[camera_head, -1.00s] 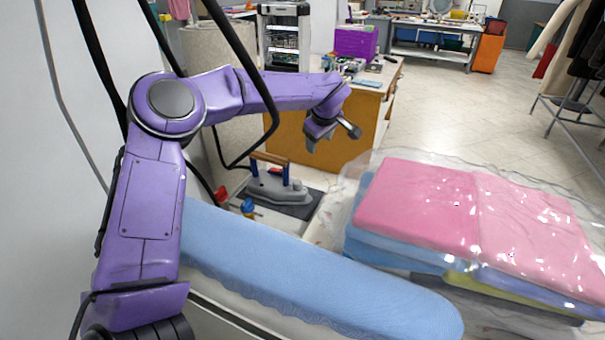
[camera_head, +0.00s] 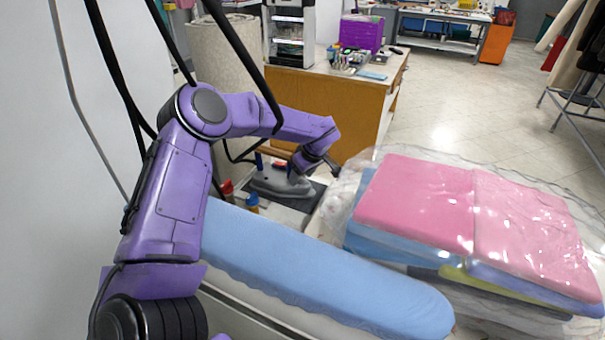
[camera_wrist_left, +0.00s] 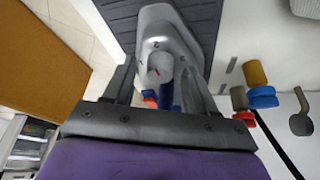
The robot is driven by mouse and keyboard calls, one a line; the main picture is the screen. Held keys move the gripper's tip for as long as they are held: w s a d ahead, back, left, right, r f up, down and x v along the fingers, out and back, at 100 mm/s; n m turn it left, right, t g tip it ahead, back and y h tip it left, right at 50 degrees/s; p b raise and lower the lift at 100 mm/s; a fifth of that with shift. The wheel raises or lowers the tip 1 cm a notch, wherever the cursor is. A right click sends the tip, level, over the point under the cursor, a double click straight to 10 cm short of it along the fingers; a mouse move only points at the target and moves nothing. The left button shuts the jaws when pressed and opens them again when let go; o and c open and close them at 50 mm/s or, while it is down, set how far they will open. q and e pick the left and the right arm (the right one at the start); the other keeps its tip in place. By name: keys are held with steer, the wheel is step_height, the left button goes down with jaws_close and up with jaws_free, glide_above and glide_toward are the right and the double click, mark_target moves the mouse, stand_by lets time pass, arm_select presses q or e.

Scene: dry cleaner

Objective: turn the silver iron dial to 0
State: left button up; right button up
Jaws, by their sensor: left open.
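The silver iron (camera_head: 268,187) rests on a dark ribbed mat (camera_head: 292,205) beyond the ironing board; my left arm hides part of it. In the left wrist view the iron (camera_wrist_left: 165,22) lies between and beyond my fingers. My right gripper is not in view.
A blue ironing board (camera_head: 320,270) crosses the front. Wrapped pink and blue laundry (camera_head: 415,205) is stacked on the right. Red and blue-and-yellow items (camera_head: 251,203) stand left of the iron. A wooden desk (camera_head: 330,108) is behind. Dark cables hang at the left.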

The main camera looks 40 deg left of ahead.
arm_select(q)
steer(key=c, duration=1)
steer(key=shift+r, duration=0.1)
steer(key=shift+c, duration=0.2)
steer(key=shift+n, duration=0.3)
steer(key=shift+w+n+g+p, duration=0.1)
steer(key=shift+n+g+p, duration=0.4)
steer(key=shift+n, duration=0.4)
steer(key=n+g, duration=0.1)
steer(key=n, duration=0.1)
steer(key=shift+w+n, duration=0.1)
steer(key=shift+n, duration=0.3)
steer(key=n+g, duration=0.1)
steer(key=n, duration=0.2)
steer(key=shift+w+n+h, duration=0.1)
steer(key=shift+n+h, duration=0.2)
steer(key=shift+h, duration=0.1)
steer(key=shift+a+n+g+h+b, duration=0.1)
steer(key=shift+n+g+h+b, duration=0.5)
steer(key=shift+n, duration=1.2)
